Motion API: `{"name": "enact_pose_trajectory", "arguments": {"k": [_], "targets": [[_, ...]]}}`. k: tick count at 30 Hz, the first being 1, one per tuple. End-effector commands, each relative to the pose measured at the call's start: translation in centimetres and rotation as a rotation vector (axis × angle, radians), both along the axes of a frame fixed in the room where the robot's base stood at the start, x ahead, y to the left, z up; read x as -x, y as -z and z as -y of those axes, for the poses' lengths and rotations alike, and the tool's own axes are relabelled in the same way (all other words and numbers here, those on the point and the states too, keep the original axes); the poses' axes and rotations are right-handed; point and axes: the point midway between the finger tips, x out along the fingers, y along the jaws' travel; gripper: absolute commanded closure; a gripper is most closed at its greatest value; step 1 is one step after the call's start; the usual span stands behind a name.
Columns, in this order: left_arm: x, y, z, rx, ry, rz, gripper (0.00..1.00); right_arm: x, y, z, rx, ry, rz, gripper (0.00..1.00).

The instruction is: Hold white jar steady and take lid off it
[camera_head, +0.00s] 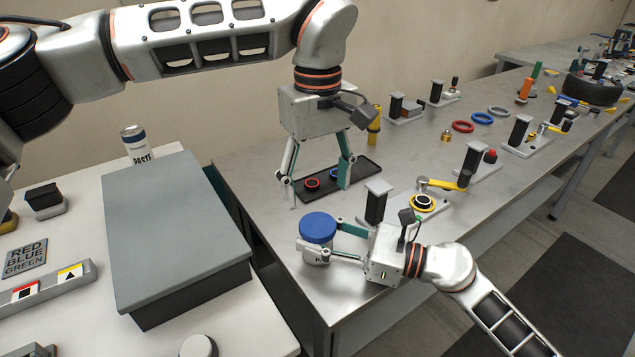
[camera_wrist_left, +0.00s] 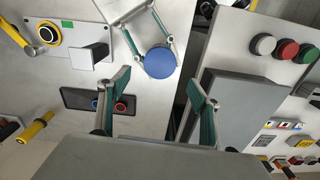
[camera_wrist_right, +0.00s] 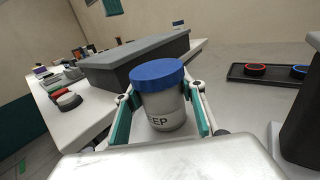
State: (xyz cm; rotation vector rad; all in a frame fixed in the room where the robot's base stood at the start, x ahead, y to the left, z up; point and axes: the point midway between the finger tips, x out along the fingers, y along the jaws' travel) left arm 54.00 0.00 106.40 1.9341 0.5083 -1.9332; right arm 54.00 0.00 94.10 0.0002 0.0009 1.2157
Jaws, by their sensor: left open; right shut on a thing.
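The white jar (camera_head: 316,256) with a blue lid (camera_head: 318,227) stands upright near the left edge of the metal table. The lid sits on top of the jar. In the right wrist view the jar (camera_wrist_right: 158,112) shows dark lettering, and its blue lid (camera_wrist_right: 158,73) is clear of the fingers. My right gripper (camera_head: 330,242) is shut on the jar's body, one finger on each side. My left gripper (camera_head: 318,190) is open and empty, fingers pointing down, above and behind the jar. In the left wrist view the lid (camera_wrist_left: 160,62) lies beyond the open fingers (camera_wrist_left: 160,105).
A dark tray (camera_head: 362,176) with red and blue rings lies behind the jar, below my left gripper. A black post (camera_head: 376,205) stands right of the jar. A large grey box (camera_head: 175,225) is on the white table at left. A paste can (camera_head: 135,145) stands behind it.

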Motion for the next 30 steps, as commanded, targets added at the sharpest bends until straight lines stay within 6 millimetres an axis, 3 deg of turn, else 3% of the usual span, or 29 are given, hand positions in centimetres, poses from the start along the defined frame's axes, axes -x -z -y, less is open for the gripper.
{"name": "enact_pose_trajectory", "arguments": {"k": [6,12,20,30], "targets": [[0.0,0.0,0.0,0.000,0.373,0.000,0.36,0.0,0.0,0.0,0.001,0.000,-0.001,1.00],[0.0,0.0,0.0,0.001,0.613,0.000,0.36,0.0,0.0,0.0,0.000,0.000,-0.001,1.00],[0.0,0.7,0.0,0.001,0.713,-0.003,0.36,0.0,0.0,0.0,0.000,0.000,-0.001,1.00],[0.1,5.5,0.0,0.003,0.712,-0.005,0.36,0.0,0.0,0.0,0.000,0.000,-0.001,1.00]]}}
